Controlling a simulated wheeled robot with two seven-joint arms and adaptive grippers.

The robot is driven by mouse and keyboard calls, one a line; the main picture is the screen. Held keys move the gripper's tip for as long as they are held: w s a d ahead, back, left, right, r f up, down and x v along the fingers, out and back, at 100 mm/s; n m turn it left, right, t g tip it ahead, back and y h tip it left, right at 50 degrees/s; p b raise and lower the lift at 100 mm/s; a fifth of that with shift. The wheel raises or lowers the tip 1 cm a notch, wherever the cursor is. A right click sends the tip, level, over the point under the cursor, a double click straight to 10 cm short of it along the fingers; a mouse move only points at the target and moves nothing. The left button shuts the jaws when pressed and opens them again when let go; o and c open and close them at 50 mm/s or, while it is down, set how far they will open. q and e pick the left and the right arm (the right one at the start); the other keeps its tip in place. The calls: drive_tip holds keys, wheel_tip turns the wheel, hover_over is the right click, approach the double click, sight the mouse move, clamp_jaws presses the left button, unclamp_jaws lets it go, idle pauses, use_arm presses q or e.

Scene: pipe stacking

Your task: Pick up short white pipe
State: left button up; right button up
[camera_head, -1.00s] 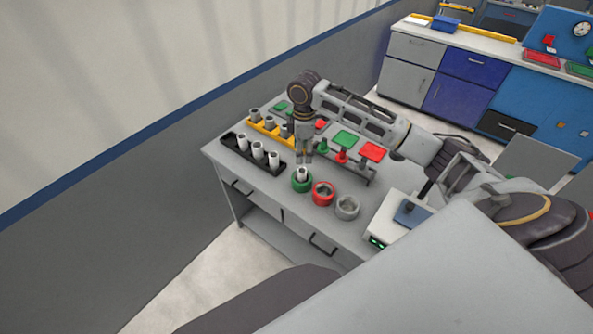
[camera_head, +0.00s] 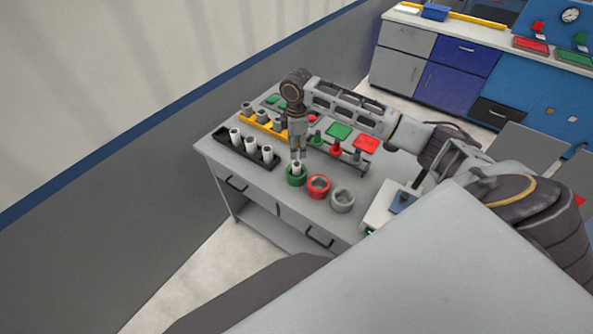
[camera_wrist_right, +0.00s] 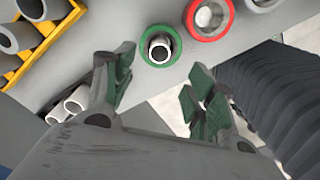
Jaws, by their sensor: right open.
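A white pipe (camera_head: 296,168) stands upright in the green ring holder (camera_head: 296,180) on the table. From above, its open end (camera_wrist_right: 160,48) shows inside the green ring (camera_wrist_right: 174,36) in the right wrist view. My right gripper (camera_head: 298,153) points down just above this pipe. In the right wrist view, my right gripper (camera_wrist_right: 158,88) has its green-padded fingers spread, with nothing between them. More white pipes (camera_head: 251,145) stand in a black rack (camera_head: 273,164) to the left. My left gripper is not in view.
A red ring (camera_head: 318,187) and a grey ring (camera_head: 342,200) sit right of the green one. A yellow rack (camera_head: 262,126) with grey pipes is behind. A stand with coloured pieces (camera_head: 338,152) is close behind my gripper. A scale (camera_head: 385,210) is at the right.

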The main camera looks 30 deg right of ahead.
sight(297, 164)
drive_tip(key=shift+f, duration=2.55)
drive_tip(key=shift+f, duration=0.15)
drive_tip(key=shift+a+f+p, duration=0.1)
drive_tip(key=shift+f+p, duration=0.55)
drive_tip(key=shift+f, duration=1.8)
drive_tip(key=c, duration=1.1)
drive_tip(key=shift+r, duration=0.15)
drive_tip(key=shift+r+b, duration=0.5)
drive_tip(key=shift+r, duration=4.4)
